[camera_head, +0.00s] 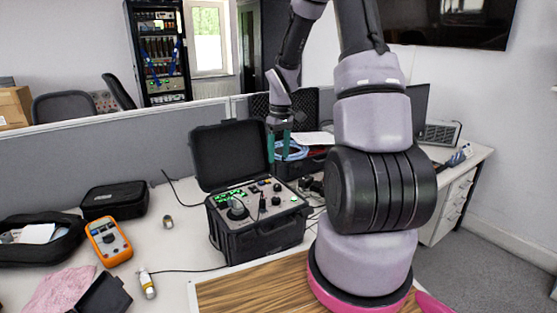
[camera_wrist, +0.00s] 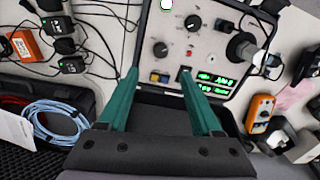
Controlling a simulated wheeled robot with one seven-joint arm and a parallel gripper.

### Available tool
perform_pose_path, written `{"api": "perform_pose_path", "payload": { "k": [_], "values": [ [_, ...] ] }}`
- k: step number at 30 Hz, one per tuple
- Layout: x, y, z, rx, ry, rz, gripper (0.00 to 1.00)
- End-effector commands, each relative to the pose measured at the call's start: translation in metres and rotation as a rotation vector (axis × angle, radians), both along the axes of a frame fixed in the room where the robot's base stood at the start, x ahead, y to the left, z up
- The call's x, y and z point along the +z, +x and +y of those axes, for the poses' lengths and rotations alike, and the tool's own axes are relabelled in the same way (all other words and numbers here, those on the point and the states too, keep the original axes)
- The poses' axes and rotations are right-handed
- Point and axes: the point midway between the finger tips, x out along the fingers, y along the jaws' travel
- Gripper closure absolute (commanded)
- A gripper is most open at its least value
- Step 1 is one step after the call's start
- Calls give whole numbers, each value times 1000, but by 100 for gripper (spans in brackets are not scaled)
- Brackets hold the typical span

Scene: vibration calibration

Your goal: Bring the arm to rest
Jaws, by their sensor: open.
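My gripper (camera_head: 279,145) hangs above the back right of an open black calibration case (camera_head: 258,235) in the head view. Its two green fingers point down and are apart, with nothing between them. In the wrist view my gripper (camera_wrist: 158,98) is open over the control panel (camera_wrist: 215,45) of the case, with the fingertips near the panel's edge.
An orange multimeter (camera_head: 108,240), a black pouch (camera_head: 115,200) and a small yellow-white tube (camera_head: 147,283) lie on the table to the left. The open case lid (camera_head: 230,155) stands upright near my gripper. Another case with blue cable (camera_head: 290,150) sits behind. A grey partition (camera_head: 100,155) runs behind the table.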

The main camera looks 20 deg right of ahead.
Motion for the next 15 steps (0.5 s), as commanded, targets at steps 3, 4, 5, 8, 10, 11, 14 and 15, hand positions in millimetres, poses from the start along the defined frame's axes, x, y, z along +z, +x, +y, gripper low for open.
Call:
{"api": "perform_pose_path", "payload": {
  "k": [3, 4, 5, 8, 10, 11, 14, 15],
  "values": [
    [0, 0, 0, 0, 0, 0, 34],
    [0, 0, 0, 0, 0, 0, 34],
    [0, 0, 0, 0, 0, 0, 34],
    [0, 0, 0, 0, 0, 0, 34],
    [0, 0, 0, 1, 0, 0, 34],
    [0, 0, 0, 0, 0, 0, 34],
    [6, -1, 1, -7, -4, -9, 34],
    [13, -2, 2, -17, -7, -18, 34]
  ]
}}
